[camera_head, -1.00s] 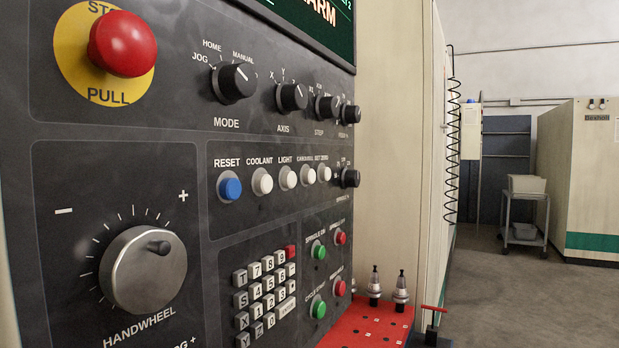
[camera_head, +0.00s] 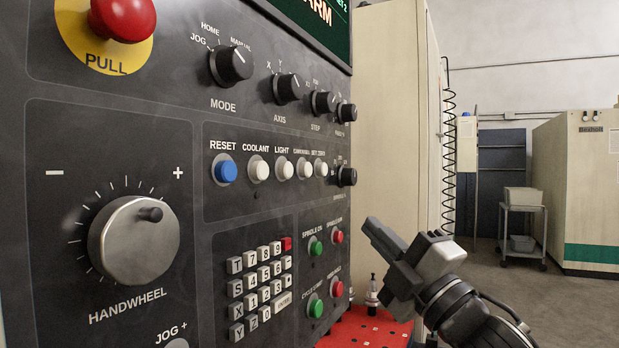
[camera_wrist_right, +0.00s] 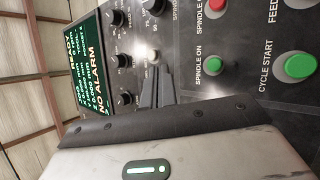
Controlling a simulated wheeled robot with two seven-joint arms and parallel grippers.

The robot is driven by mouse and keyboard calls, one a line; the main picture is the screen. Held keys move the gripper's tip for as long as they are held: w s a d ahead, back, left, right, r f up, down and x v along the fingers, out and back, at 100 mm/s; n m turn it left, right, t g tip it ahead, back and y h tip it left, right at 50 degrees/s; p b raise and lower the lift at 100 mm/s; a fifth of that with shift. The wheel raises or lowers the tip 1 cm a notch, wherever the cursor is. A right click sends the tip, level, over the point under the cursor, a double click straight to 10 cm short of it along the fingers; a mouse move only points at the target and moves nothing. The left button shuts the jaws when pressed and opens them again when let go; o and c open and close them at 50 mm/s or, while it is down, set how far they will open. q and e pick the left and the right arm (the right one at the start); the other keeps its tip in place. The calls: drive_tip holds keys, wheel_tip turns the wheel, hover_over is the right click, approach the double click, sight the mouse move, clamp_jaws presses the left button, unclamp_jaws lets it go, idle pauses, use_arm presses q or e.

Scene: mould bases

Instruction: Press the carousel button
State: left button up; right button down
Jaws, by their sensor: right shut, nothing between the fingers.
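The carousel button (camera_head: 304,168) is a round white button on the dark control panel (camera_head: 190,100), under a small blurred label. It sits between the light button (camera_head: 284,169) and the set zero button (camera_head: 320,168). My right gripper (camera_head: 374,228) is shut and empty, to the right of and lower than the button in the head view, apart from it. In the right wrist view the shut fingers (camera_wrist_right: 155,80) point at the panel, near a pale button partly hidden behind their tips; which button it is I cannot tell. My left gripper is not in view.
The blue reset button (camera_head: 225,169) and coolant button (camera_head: 258,169) are in the same row. Dark knobs (camera_head: 287,88) are above; a keypad (camera_head: 260,288) and green and red buttons (camera_head: 316,307) are below. A red tray (camera_head: 375,330) with a tool holder stands beneath my right arm.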

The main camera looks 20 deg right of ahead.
sight(306, 170)
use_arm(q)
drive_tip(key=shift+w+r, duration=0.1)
use_arm(e)
drive_tip(key=s+r+n+t+y, duration=0.1)
drive_tip(key=s+r+n, duration=0.3)
drive_tip(key=r, duration=0.4)
drive_tip(key=shift+s+y, duration=0.15)
drive_tip(key=shift+y, duration=0.75)
use_arm(q)
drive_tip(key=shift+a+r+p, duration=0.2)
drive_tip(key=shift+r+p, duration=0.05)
drive_tip(key=shift+p, duration=0.8)
use_arm(e)
drive_tip(key=w+a, duration=0.5)
drive_tip(key=w, duration=0.1)
drive_tip(key=shift+w+a, duration=0.35)
drive_tip(key=shift+a, duration=0.05)
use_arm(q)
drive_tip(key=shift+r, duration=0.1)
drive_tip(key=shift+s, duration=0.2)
